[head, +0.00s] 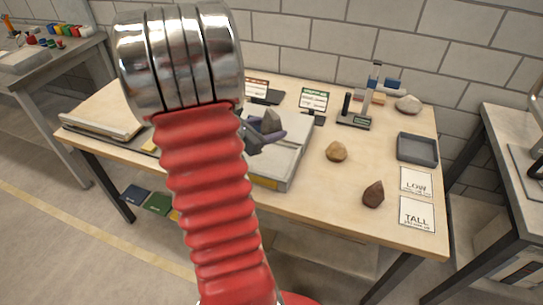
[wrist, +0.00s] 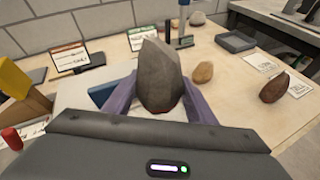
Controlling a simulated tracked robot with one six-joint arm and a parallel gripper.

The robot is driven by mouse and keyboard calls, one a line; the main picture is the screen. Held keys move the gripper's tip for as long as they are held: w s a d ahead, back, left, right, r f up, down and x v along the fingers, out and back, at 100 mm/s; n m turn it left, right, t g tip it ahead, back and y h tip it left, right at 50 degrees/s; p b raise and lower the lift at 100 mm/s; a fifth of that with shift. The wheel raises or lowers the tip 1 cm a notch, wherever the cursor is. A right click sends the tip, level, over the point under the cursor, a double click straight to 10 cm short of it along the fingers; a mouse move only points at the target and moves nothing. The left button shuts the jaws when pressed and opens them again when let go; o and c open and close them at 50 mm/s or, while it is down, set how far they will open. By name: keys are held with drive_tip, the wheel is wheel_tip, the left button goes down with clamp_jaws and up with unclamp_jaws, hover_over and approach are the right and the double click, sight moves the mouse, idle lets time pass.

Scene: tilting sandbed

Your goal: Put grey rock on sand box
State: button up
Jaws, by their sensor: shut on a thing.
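The grey rock (wrist: 160,72) is held upright between the two purple fingers of my gripper (wrist: 161,92) in the wrist view, its pointed end up. In the head view my gripper (head: 262,132) and the grey rock (head: 271,121) are above a pale, low box (head: 292,164) on the table, which looks like the sand box. My arm hides the left part of this box. I cannot tell whether the rock touches the box. Its inside is mostly hidden.
A tan rock (head: 336,151) and a dark red-brown rock (head: 374,194) lie right of the box. Further right are a grey tray (head: 418,149) and LOW (head: 416,182) and TALL (head: 417,214) cards. A pale rock (head: 408,104), a stand (head: 355,118) and small signs (head: 313,99) are behind.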

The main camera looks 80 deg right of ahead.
drive_tip(key=shift+f, duration=2.85)
drive_tip(key=shift+f, duration=2.05)
drive_tip(key=shift+f, duration=0.15)
drive_tip(key=o, duration=1.5)
drive_tip(key=shift+c, duration=0.2)
drive_tip(key=v, duration=1.2)
